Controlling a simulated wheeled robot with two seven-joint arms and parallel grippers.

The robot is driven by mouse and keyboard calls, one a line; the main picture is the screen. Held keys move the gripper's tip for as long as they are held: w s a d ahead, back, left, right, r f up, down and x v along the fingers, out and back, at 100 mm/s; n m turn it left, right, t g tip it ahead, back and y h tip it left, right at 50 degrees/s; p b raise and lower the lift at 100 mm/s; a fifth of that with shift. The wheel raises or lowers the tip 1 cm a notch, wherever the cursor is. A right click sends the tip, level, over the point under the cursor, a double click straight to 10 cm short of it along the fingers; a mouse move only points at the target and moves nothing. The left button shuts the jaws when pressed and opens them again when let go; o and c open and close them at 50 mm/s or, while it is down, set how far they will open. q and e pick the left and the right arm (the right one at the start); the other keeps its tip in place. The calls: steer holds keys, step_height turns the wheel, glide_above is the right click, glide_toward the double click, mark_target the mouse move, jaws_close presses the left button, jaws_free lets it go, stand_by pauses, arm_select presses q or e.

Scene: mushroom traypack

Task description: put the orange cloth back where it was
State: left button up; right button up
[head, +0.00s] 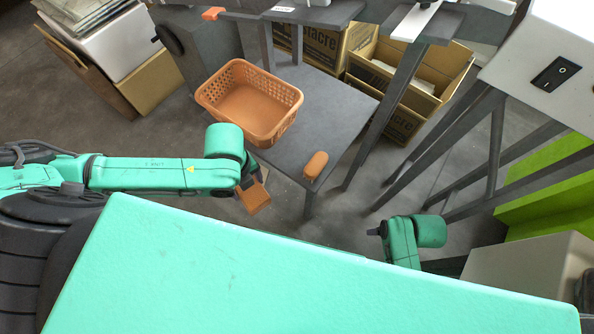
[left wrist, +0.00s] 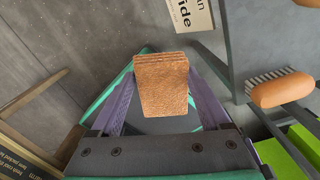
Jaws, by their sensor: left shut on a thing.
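The orange cloth (head: 256,198) is a folded, layered pad. My left gripper (head: 250,184) is shut on it and holds it in the air, in front of the low grey table's near edge. In the left wrist view the cloth (left wrist: 162,88) sits between the two purple-grey fingers (left wrist: 160,100). My right gripper (head: 375,231) shows only as a small dark tip at the lower right; its fingers cannot be made out.
An orange basket (head: 207,97) stands on the low grey table (head: 334,103). An orange-handled brush (head: 316,164) lies near its front corner; bare tabletop lies between them. Dark table legs and cardboard boxes (head: 398,123) stand to the right. A small orange item (head: 213,13) is at the top.

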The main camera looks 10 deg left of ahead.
arm_select(q)
steer(key=shift+s+f+m, duration=0.15)
steer(key=shift+f+m, duration=0.35)
steer(key=shift+f, duration=0.4)
steer(key=w+d+b, duration=0.1)
steer(key=w+d, duration=0.1)
steer(key=w, duration=0.2)
steer(key=w+d+b, duration=0.1)
steer(key=w, duration=0.4)
steer(key=w+d+b, duration=0.1)
steer(key=w+d, duration=0.1)
steer(key=w, duration=0.3)
steer(key=shift+d+r, duration=0.15)
steer(key=shift+d, duration=0.2)
arm_select(e)
step_height(320, 180, up, 8)
arm_select(q)
steer(key=w, duration=0.1)
steer(key=w+d+f+b, duration=0.1)
steer(key=shift+w+f+b, duration=0.15)
steer(key=shift+w+b, duration=0.15)
arm_select(e)
steer(key=a+t, duration=0.1)
steer(key=w+a+f+y, duration=0.1)
steer(key=w+a+f+t, duration=0.1)
steer(key=a, duration=0.1)
steer(key=shift+w+a+f+n+t+y, duration=0.1)
steer(key=shift+w+f+n+t+y, duration=0.05)
steer(key=shift+f+n+t+y, duration=0.2)
steer(key=shift+r, duration=0.1)
